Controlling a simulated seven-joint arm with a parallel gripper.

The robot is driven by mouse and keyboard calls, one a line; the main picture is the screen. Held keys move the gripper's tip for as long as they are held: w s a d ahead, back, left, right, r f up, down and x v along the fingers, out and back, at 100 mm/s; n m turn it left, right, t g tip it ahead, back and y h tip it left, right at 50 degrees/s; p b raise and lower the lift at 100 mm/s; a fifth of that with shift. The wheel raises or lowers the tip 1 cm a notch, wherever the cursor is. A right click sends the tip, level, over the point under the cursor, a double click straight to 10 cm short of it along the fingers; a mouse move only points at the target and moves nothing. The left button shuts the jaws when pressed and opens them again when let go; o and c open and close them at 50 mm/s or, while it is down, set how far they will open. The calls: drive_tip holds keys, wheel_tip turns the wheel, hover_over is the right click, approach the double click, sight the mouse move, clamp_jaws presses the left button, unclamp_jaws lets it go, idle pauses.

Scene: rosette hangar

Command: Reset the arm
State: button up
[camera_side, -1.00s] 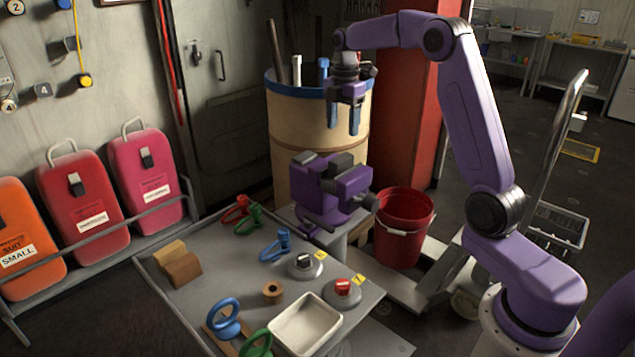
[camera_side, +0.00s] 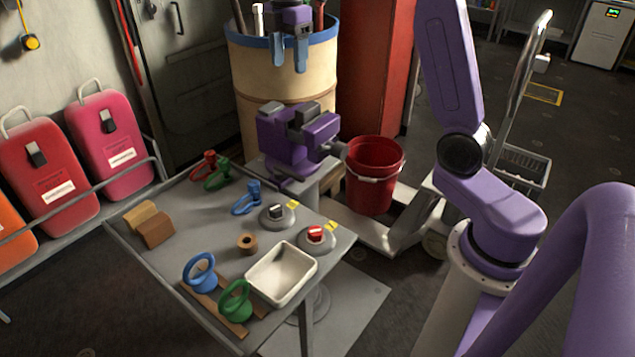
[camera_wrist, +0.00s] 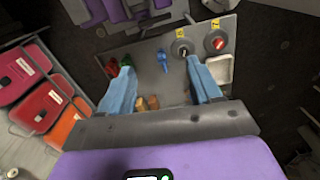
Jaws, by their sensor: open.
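My gripper (camera_side: 290,55) is at the top of the side view, in front of the blue-rimmed barrel and above the purple vise. Its two blue fingers point down and stand apart with nothing between them. In the wrist view the open fingers (camera_wrist: 162,88) frame the grey worktable (camera_wrist: 145,55) from above, with no object held. The upper part of my arm is cut off by the top edge of the side view.
The grey worktable (camera_side: 180,235) holds a white tray (camera_side: 282,273), blue and green ring-handled pieces, wooden blocks (camera_side: 150,224) and two round knobs. A purple vise (camera_side: 290,140) stands behind it. A red bucket (camera_side: 372,178) and a barrel (camera_side: 270,80) are nearby.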

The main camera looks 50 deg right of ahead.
drive_tip(key=s+a+f+m, duration=0.1)
drive_tip(key=s+a+f, duration=0.2)
drive_tip(key=s+a, duration=0.6)
drive_tip(key=s+f+m, duration=0.1)
drive_tip(key=s+f, duration=0.3)
drive_tip(key=s, duration=0.8)
drive_tip(key=s+a+f+m, duration=0.1)
drive_tip(key=s+f, duration=0.4)
drive_tip(key=s, duration=0.8)
drive_tip(key=shift+s+a+m, duration=0.3)
drive_tip(key=shift+m, duration=0.4)
